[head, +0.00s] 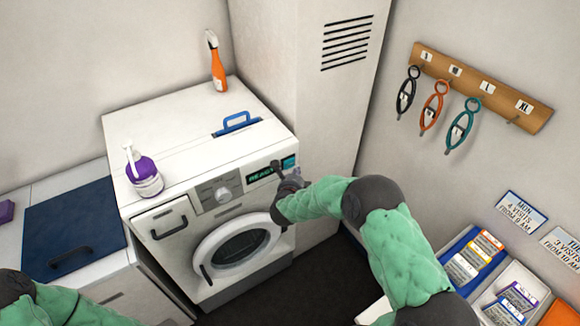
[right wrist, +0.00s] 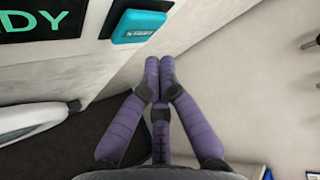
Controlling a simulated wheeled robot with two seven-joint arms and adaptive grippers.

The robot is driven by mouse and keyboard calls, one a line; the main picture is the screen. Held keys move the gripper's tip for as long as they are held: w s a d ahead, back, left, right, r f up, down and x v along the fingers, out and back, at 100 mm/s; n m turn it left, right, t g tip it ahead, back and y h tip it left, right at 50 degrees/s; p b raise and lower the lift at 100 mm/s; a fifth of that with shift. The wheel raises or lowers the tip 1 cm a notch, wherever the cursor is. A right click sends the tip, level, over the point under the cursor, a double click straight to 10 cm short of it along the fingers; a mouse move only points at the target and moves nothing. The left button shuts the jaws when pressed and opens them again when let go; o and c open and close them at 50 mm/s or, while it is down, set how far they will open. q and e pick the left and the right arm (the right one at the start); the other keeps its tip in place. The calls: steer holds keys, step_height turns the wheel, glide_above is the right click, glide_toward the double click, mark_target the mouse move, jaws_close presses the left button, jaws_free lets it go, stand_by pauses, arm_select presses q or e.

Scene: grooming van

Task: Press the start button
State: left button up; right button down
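The washing machine (head: 165,235) stands against the wall, its round door shut. Its display (head: 262,174) reads READY, and the teal start button (head: 289,162) is at the right end of the panel. The button also shows large at the top of the right wrist view (right wrist: 138,26), labelled START. My right gripper (head: 280,168) is in front of the panel's right end. In the right wrist view its purple fingers (right wrist: 159,72) are together, empty, just below and right of the button, with a visible gap in the picture. My left gripper is out of view.
Muzzles hang on a wooden rack (head: 480,85) at right.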

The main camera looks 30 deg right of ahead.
mark_target(293, 164)
steer(key=shift+w, duration=0.6)
stand_by(1.1)
steer(key=shift+w+b, duration=0.45)
steer(key=shift+b, duration=0.1)
steer(key=shift+w+r, duration=0.1)
steer(key=shift+w, duration=0.35)
stand_by(0.6)
stand_by(0.4)
steer(key=shift+s+b, duration=0.3)
steer(key=shift+s, duration=0.6)
